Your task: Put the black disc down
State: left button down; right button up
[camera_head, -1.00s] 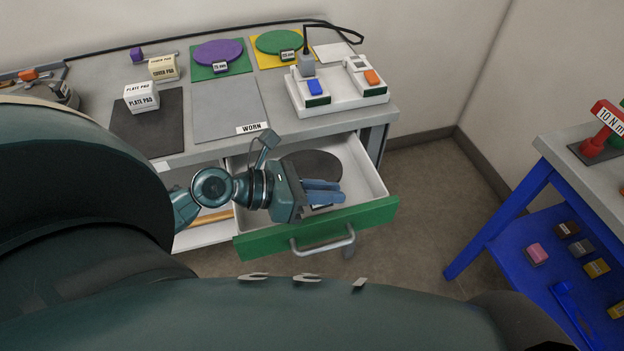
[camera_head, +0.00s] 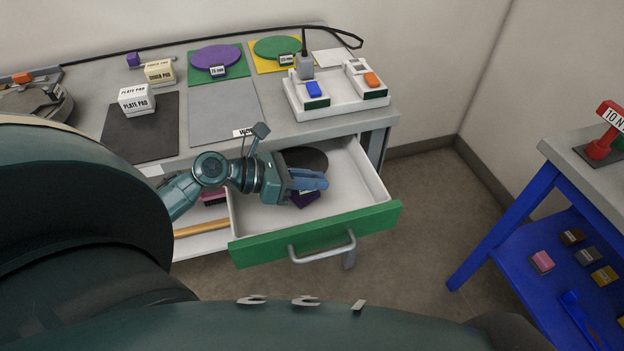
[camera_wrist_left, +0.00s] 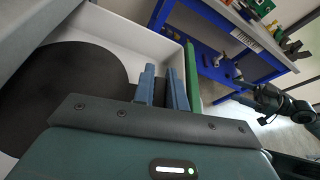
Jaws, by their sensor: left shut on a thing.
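The black disc (camera_head: 308,157) shows at the back of the open drawer (camera_head: 352,180), partly behind my left gripper (camera_head: 318,181). In the left wrist view the disc (camera_wrist_left: 75,85) is large and close, left of the fingers (camera_wrist_left: 162,88). I cannot tell how far the disc is above the drawer floor.
The drawer has a green front (camera_head: 315,235). On the bench above lie a grey mat (camera_head: 222,112), a dark mat (camera_head: 140,140) with a plate pad box (camera_head: 137,100), purple (camera_head: 216,57) and green (camera_head: 280,46) discs, and a white device (camera_head: 335,98). A blue stand (camera_head: 530,230) is right.

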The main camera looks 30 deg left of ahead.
pick_arm(q)
jog(key=shift+f, duration=0.25)
jog(key=shift+f, duration=0.25)
jog(key=c, duration=1.4)
grip_release()
jog(key=shift+c, duration=0.2)
jog(key=shift+r, duration=0.2)
jog(key=v, duration=1.2)
jog(key=shift+r, duration=0.35)
jog(key=shift+s+f, duration=0.1)
